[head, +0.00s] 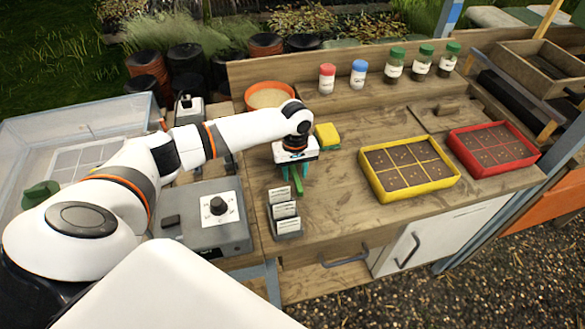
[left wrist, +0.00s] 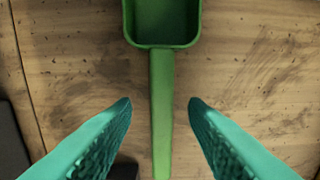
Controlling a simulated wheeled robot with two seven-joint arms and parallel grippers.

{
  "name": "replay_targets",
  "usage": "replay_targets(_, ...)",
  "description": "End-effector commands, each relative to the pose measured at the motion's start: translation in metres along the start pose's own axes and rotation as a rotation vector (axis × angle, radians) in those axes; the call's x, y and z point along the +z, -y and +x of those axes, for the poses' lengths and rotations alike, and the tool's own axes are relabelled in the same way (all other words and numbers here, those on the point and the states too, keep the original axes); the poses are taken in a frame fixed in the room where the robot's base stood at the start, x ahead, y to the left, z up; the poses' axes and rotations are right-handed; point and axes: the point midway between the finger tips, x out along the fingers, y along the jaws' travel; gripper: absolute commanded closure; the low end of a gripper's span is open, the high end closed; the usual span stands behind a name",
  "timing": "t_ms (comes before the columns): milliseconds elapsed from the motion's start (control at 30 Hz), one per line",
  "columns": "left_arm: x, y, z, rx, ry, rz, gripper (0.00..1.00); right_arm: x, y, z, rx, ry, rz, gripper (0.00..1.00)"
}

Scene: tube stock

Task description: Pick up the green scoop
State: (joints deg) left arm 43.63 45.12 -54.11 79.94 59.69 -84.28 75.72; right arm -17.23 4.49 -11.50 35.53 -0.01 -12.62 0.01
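The green scoop (left wrist: 162,95) lies on the wooden bench in the left wrist view, its cup at the top and its handle running down the middle. In the head view only a part of its handle (head: 297,184) shows below my left gripper; the rest is hidden by the gripper. My left gripper (left wrist: 160,106) is open, with one teal fingertip on each side of the handle and a gap on both sides. In the head view my left gripper (head: 293,170) points down over the scoop. My right gripper is not in view.
Grey card holders (head: 285,212) stand just in front of the gripper. A yellow-green sponge (head: 327,136) lies behind it, and an orange bowl (head: 269,96) stands at the back. A yellow seed tray (head: 408,190) and a red tray (head: 492,169) are to the right. A grey box with a knob (head: 200,225) is to the left.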

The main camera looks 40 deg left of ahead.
Motion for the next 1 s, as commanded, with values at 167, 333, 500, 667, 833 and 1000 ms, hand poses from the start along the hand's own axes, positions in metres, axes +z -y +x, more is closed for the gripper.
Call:
replay_targets(167, 0.000, 0.000, 0.001, -0.001, 0.000, 0.001, 0.60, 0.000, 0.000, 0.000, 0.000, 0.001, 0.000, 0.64)
replay_targets(333, 0.000, 0.000, 0.001, 0.000, 0.000, 0.001, 0.81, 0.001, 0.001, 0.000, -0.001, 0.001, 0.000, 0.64)
replay_targets(500, 0.000, 0.000, 0.001, 0.000, -0.001, 0.001, 1.00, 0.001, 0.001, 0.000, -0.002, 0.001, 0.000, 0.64)
replay_targets(667, 0.000, 0.000, 0.001, -0.001, 0.000, 0.001, 1.00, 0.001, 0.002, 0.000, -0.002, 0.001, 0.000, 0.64)
replay_targets(833, 0.000, 0.001, -0.007, -0.003, 0.000, 0.001, 1.00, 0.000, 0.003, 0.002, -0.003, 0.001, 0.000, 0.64)
replay_targets(1000, 0.000, 0.001, -0.037, -0.005, 0.001, 0.002, 1.00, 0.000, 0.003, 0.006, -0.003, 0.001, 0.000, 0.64)
